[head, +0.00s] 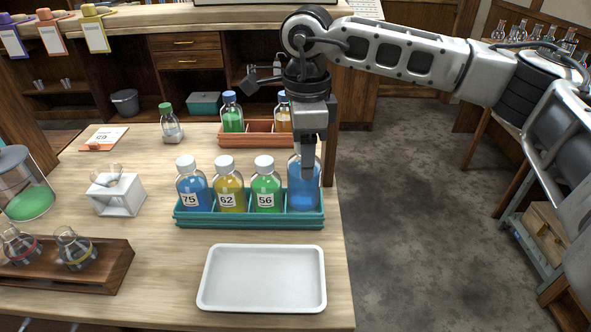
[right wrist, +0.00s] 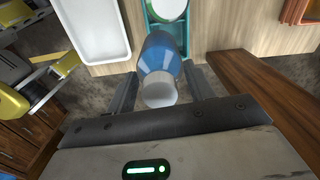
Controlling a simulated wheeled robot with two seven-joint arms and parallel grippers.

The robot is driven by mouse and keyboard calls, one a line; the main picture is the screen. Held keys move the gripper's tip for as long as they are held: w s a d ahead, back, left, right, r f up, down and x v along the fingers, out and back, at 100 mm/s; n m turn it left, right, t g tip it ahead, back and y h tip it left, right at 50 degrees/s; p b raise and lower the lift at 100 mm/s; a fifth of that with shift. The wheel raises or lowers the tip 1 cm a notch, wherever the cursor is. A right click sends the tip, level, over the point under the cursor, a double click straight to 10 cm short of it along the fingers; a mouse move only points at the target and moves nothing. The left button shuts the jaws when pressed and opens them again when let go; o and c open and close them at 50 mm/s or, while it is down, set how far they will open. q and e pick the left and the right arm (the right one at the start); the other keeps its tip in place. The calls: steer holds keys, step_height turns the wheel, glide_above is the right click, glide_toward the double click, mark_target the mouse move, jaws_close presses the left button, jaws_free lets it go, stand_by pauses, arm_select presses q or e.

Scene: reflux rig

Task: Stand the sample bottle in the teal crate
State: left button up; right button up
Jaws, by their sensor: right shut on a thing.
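The sample bottle (head: 304,190), with blue liquid, is upright at the right-end compartment of the teal crate (head: 250,221). Whether its base rests on the crate floor is hidden. My right gripper (head: 307,160) comes down from above and is shut on the bottle's upper part, hiding its cap. In the right wrist view the bottle (right wrist: 162,68) sits between the two fingers (right wrist: 160,90). The crate's other compartments hold a blue bottle (head: 191,184) marked 75, a yellow one (head: 229,184) marked 62 and a green one (head: 265,184) marked 56. My left gripper is not in view.
A white tray (head: 263,279) lies in front of the crate. Behind it, an orange crate (head: 246,136) holds a green and an orange bottle. A small bottle (head: 171,125), a white stand (head: 116,196) and a wooden flask rack (head: 75,268) are leftward. The table's right edge is close.

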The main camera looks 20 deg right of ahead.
steer(key=shift+w+d+f, duration=0.1)
steer(key=shift+w+f, duration=0.05)
steer(key=shift+f, duration=0.05)
steer(key=shift+w+f, duration=0.1)
steer(key=shift+f, duration=0.1)
steer(key=f+b, duration=0.1)
steer(key=w+f+b, duration=0.1)
steer(key=f+b, duration=0.1)
steer(key=f, duration=0.1)
steer(key=shift+w+d, duration=0.2)
steer(key=shift+d, duration=0.2)
steer(key=shift+f, duration=0.35)
steer(key=shift+s+r, duration=0.15)
steer(key=o, duration=1.6)
steer(key=shift+f, duration=0.2)
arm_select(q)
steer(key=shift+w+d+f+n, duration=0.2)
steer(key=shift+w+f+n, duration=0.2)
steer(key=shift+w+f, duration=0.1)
